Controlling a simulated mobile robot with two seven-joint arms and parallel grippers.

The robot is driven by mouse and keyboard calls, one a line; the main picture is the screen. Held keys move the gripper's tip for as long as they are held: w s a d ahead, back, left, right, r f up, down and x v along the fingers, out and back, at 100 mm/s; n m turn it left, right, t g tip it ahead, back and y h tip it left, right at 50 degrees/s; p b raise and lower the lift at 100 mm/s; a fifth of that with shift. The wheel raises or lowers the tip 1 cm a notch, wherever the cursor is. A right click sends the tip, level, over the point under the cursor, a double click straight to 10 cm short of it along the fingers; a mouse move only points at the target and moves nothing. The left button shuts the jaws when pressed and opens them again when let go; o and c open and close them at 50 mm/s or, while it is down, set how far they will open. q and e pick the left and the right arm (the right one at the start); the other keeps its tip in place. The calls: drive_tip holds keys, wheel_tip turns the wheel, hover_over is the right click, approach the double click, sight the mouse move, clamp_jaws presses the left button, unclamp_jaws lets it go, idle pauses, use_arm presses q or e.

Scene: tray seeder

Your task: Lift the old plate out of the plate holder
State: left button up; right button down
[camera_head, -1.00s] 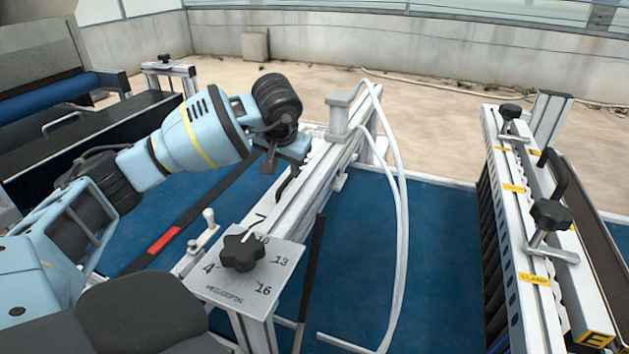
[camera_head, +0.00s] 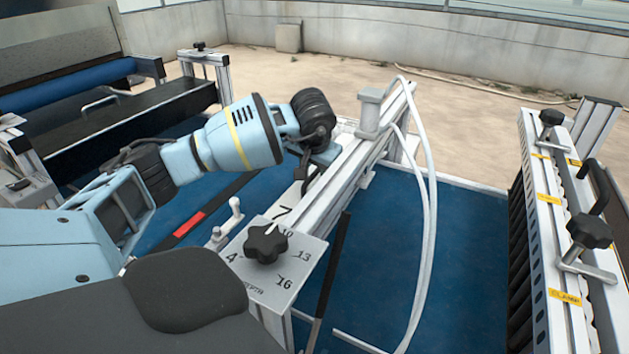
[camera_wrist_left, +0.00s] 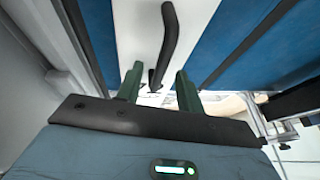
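My left gripper (camera_head: 318,160) is at the left side of a long pale metal beam (camera_head: 345,175). It is mostly hidden behind its own wrist in the head view. In the left wrist view, its two dark green fingers (camera_wrist_left: 159,72) are apart. A black bar handle (camera_wrist_left: 168,42) rises between and beyond them on a white plate-like strip (camera_wrist_left: 140,20); I cannot tell whether the fingers touch it. This strip looks like the old plate, and the beam looks like its holder. My right gripper does not show.
A dial plate with a black knob (camera_head: 266,244) stands in front of the beam, with a small white lever (camera_head: 236,211) beside it. White hoses (camera_head: 428,200) loop to the right. A clamp unit with black knobs (camera_head: 588,232) stands at far right. Blue floor (camera_head: 465,235) lies between.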

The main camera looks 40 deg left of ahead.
use_arm(q)
drive_tip(key=shift+x, duration=1.4)
drive_tip(key=shift+c, duration=0.3)
clamp_jaws()
drive_tip(key=shift+r, duration=0.1)
